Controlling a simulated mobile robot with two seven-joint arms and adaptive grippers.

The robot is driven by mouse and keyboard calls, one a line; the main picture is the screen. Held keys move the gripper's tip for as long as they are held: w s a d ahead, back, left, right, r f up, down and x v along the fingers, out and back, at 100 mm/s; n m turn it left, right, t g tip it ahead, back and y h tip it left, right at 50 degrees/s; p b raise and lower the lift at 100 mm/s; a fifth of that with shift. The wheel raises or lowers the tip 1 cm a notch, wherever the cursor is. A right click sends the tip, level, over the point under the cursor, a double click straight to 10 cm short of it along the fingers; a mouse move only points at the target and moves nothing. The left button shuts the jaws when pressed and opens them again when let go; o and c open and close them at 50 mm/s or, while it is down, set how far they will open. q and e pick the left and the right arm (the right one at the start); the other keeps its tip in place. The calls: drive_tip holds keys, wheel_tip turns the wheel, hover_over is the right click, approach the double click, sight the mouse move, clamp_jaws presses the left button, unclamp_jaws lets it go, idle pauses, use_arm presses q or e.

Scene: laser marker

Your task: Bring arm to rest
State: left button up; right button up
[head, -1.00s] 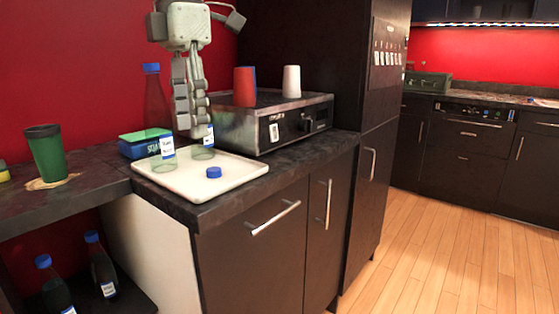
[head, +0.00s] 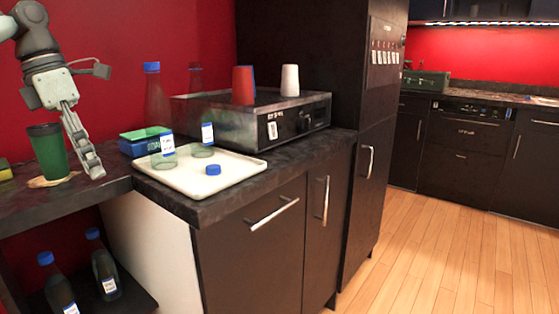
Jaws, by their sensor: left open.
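My left gripper (head: 82,145) hangs at the left of the head view, fingers pointing down, over the dark lower counter beside the green cup (head: 48,152). It is open and nothing shows between its fingers. My left arm comes in from the upper left corner. My right gripper is not in the head view.
A metal appliance (head: 285,122) behind carries a red cup (head: 243,82) and a white cup (head: 290,80). Bottles (head: 104,268) stand on the lower shelf.

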use_arm(q)
wheel_tip(320, 180, down, 37)
drive_tip(key=s+a+m+t+y, duration=0.15)
drive_tip(key=m+y, duration=0.25)
drive_tip(key=m, duration=1.4)
drive_tip(key=s+a+f+m+t+y, duration=0.2)
drive_tip(key=s+a+f+m, duration=0.5)
drive_tip(key=s, duration=0.1)
drive_tip(key=s+a+m+t+y, duration=0.1)
drive_tip(key=s+a+m+y, duration=0.3)
drive_tip(key=s+a+m, duration=0.6)
drive_tip(key=s+d+f+n+h, duration=0.2)
drive_tip(key=d+f, duration=0.2)
drive_tip(key=d, duration=0.4)
drive_tip(key=s+d+f+n+g+h, duration=0.1)
drive_tip(key=d+f, duration=0.3)
drive_tip(key=d, duration=0.4)
drive_tip(key=s+d+f+n+g+h, duration=0.1)
drive_tip(key=s+d+f+n+h, duration=0.1)
drive_tip(key=d, duration=0.6)
drive_tip(key=shift+s+d+f+n+h, duration=0.4)
drive_tip(key=shift+s+f+n, duration=0.25)
drive_tip(key=shift+f+n, duration=0.25)
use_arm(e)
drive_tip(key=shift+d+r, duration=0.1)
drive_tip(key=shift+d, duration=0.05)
